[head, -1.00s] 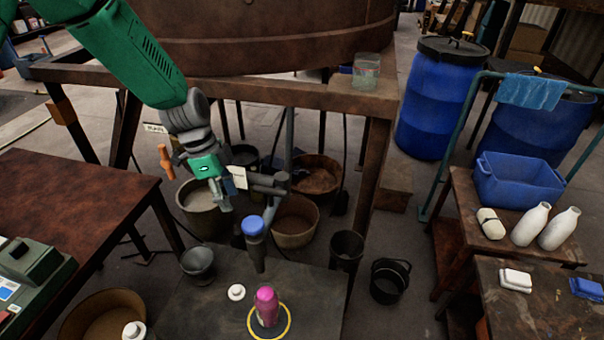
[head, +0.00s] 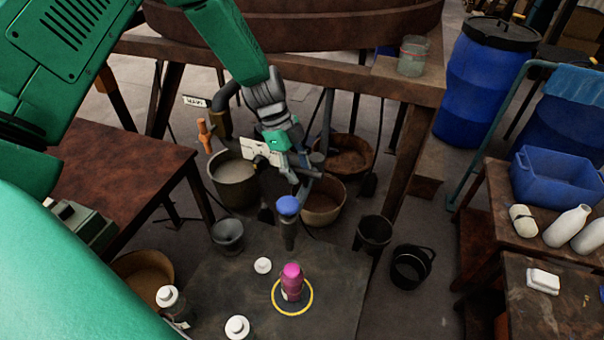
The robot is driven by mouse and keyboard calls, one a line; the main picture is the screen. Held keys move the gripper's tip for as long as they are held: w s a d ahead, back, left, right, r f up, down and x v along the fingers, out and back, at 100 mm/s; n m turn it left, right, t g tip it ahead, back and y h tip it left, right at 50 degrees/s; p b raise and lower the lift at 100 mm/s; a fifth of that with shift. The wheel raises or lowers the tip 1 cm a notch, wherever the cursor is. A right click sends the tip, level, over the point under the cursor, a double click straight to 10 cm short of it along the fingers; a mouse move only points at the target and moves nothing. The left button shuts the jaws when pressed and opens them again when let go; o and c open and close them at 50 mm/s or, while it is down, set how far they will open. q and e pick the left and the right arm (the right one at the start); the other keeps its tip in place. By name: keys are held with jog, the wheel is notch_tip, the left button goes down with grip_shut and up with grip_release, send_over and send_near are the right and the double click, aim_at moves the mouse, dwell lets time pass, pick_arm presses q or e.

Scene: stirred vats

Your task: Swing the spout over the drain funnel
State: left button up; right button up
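My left gripper (head: 298,180) points down among the pipework below the vat (head: 310,25). It is close to the grey horizontal pipe (head: 318,160), which I take for the spout. I cannot tell whether they touch, or whether the fingers are open or shut. A white tag (head: 260,148) hangs just left of the gripper, and a dark shape below it is unclear. A grey funnel-like vessel (head: 228,236), perhaps the drain funnel, stands lower left of the gripper. My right gripper is not in view.
A valve with an orange handle (head: 204,137) is left of the gripper. Buckets surround the area, including a pale-filled one (head: 235,180) and a black one (head: 411,266).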

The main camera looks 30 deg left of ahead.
aim_at(310, 176)
pick_arm(q)
jog(key=shift+d+f, duration=0.25)
jog(key=shift+f, duration=0.25)
jog(key=shift+d+f, duration=0.15)
jog(key=shift+d, duration=1.2)
jog(key=shift+c, duration=0.4)
jog(key=shift+a, duration=0.15)
jog(key=c, duration=0.6)
jog(key=shift+a, duration=0.55)
grip_shut()
jog(key=shift+w+d, duration=0.1)
jog(key=shift+d, duration=0.15)
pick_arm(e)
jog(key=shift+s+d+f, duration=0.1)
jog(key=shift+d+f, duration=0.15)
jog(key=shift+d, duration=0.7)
pick_arm(q)
jog(key=shift+n, duration=0.4)
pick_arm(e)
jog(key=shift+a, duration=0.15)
pick_arm(q)
jog(key=shift+w+d+n+t, duration=0.2)
jog(key=shift+d+n+t, duration=0.1)
jog(key=shift+n+t, duration=0.15)
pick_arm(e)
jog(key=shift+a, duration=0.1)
